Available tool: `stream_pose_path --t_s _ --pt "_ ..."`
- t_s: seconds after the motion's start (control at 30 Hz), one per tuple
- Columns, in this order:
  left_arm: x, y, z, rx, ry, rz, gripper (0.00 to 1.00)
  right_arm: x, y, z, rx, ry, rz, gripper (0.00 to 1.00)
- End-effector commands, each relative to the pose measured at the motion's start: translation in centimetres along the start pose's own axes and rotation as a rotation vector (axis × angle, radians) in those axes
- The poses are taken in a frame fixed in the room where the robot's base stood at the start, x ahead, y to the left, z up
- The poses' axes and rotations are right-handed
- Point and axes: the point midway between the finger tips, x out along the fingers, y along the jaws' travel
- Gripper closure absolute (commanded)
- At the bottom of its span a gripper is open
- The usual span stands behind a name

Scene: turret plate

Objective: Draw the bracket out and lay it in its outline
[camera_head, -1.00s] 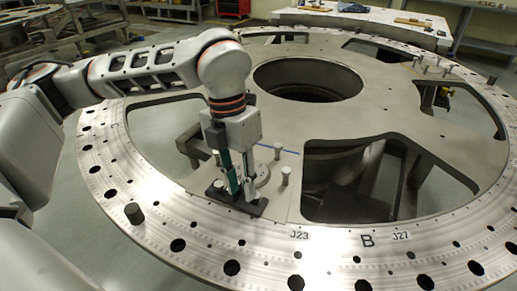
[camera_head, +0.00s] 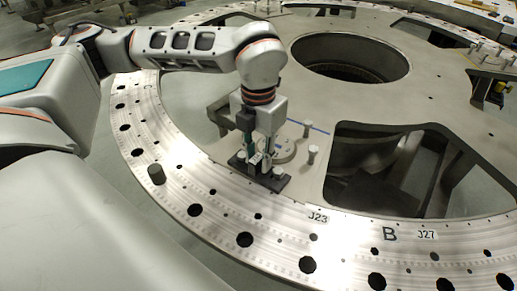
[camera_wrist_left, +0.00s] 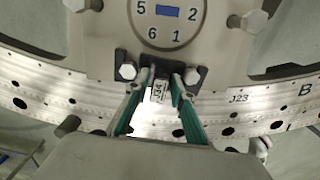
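The bracket (camera_head: 273,182) is a dark block on the ring of the turret plate (camera_head: 226,207), with a bolt head at each side. In the left wrist view, the black bracket (camera_wrist_left: 190,66) has a small upright tab with a label (camera_wrist_left: 158,90), which seems to read J24. My left gripper (camera_head: 257,160) points down at it. Its fingertips (camera_wrist_left: 162,80) stand on either side of the tab, with what look like narrow gaps. Contact is not clear. A blue line (camera_head: 318,130) marks the plate behind. No full bracket outline is clear. My right gripper is out of view.
A round numbered disc (camera_wrist_left: 168,20) lies just behind the bracket, and a short post (camera_head: 312,154) stands to its right. A dark peg (camera_head: 156,174) stands on the ring at left. A large opening (camera_head: 390,165) lies to the right. Labels J23 (camera_head: 318,217) and J27 (camera_head: 427,235) mark the ring.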

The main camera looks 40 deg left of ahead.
Motion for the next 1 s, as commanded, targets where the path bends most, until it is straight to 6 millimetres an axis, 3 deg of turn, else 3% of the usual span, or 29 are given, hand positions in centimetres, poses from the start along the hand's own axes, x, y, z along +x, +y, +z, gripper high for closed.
stream_pose_path --t_s 0.23,0.27,0.33,0.37,1.0 --pt "0.11 0.0 -0.02 0.0 0.0 0.0 0.76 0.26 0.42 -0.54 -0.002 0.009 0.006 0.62" --pt "0.11 0.0 -0.02 0.0 0.0 0.0 0.79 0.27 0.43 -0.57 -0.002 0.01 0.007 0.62" --pt "0.1 -0.01 -0.02 0.0 0.0 0.0 0.97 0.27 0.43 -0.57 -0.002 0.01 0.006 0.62" --pt "0.1 -0.01 -0.02 0.0 0.0 0.0 1.0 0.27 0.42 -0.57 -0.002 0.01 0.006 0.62" --pt "-0.18 -0.02 -1.0 0.0 -0.001 -0.001 1.0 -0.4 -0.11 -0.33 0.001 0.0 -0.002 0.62"
